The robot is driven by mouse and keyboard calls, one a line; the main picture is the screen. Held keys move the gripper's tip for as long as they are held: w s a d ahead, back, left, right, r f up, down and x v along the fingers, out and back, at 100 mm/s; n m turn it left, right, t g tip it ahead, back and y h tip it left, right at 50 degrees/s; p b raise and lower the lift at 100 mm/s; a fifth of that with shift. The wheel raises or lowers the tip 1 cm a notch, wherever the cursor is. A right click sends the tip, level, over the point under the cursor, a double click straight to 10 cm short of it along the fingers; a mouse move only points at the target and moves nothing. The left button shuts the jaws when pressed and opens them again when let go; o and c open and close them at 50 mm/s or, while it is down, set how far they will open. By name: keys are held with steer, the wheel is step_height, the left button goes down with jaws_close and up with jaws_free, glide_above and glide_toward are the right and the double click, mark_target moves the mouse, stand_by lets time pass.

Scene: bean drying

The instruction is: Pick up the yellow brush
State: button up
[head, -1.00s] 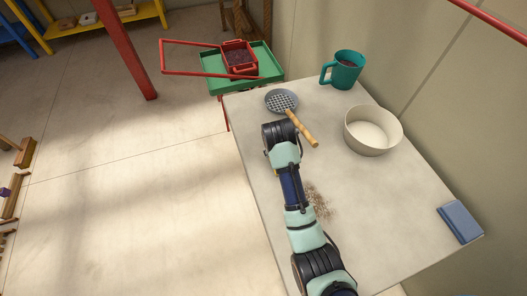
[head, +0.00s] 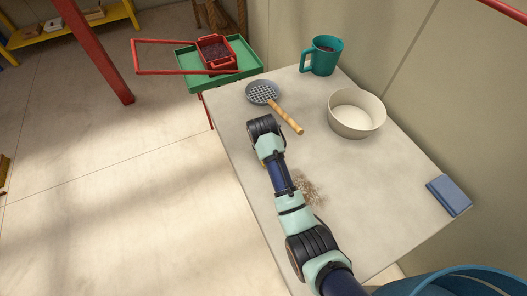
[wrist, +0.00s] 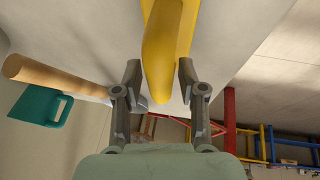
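The yellow brush (wrist: 168,45) shows close up in the wrist view, coming in from the top edge, its end reaching down between the two fingers. My gripper (wrist: 160,72) is open around it, one finger on each side. A thin gap shows at the left finger; I cannot tell whether the right finger touches the brush. In the head view my arm hides the gripper and nearly all of the brush.
A green cart (head: 190,83) stands beyond. A blue tub (head: 450,280) is at lower right.

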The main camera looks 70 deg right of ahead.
jaws_close()
step_height(320, 180, up, 20)
steer(key=p, duration=0.4)
steer(key=shift+p, duration=0.35)
